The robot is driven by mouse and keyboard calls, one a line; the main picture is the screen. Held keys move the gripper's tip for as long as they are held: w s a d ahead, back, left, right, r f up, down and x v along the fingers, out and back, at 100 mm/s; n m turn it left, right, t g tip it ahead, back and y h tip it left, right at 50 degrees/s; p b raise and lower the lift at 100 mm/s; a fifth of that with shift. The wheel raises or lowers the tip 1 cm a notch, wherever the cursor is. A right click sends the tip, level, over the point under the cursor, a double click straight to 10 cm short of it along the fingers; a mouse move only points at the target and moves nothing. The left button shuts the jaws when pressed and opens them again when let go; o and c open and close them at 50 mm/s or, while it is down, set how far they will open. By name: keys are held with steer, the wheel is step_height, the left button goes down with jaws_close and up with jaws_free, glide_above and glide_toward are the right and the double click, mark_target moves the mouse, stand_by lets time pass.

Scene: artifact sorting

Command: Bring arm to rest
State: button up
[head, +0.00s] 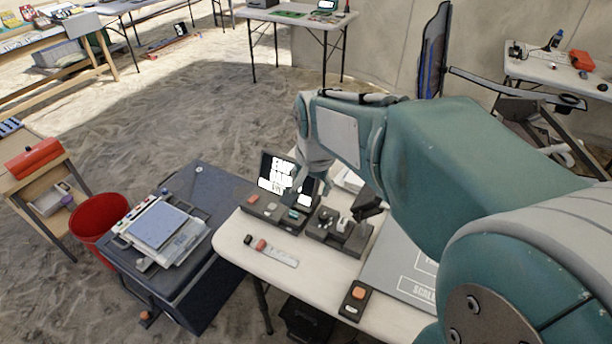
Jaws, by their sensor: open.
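My arm reaches in from the lower right across the white table (258,262), with its elbow bent and its wrist turned down. My gripper (320,187) is open at the end of the wrist, over the devices at the table's back left. It is small and partly hidden by my own arm, and I see nothing held in it. Below it stand a dark device with buttons (268,211) and a lit screen (277,174). A second dark device (336,232) stands just to the right.
A small white strip (282,257) lies near the table's front left. An orange-button box (355,298) and a grey panel (395,262) lie to the right. A dark cabinet (190,290) carries a scale-like device (160,226). A red bucket (97,222) stands farther left.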

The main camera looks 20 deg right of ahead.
steer(key=s+a+r+n+t, duration=0.1)
steer(key=s+a+n, duration=0.1)
steer(key=s+n, duration=0.2)
steer(key=s+a+r+n+t, duration=0.1)
steer(key=s+n, duration=0.4)
steer(key=s, duration=0.5)
steer(key=shift+s+a+r+t, duration=0.25)
steer(key=shift+a+r, duration=0.35)
steer(key=shift+a, duration=0.55)
steer(key=shift+w, duration=0.1)
stand_by(0.4)
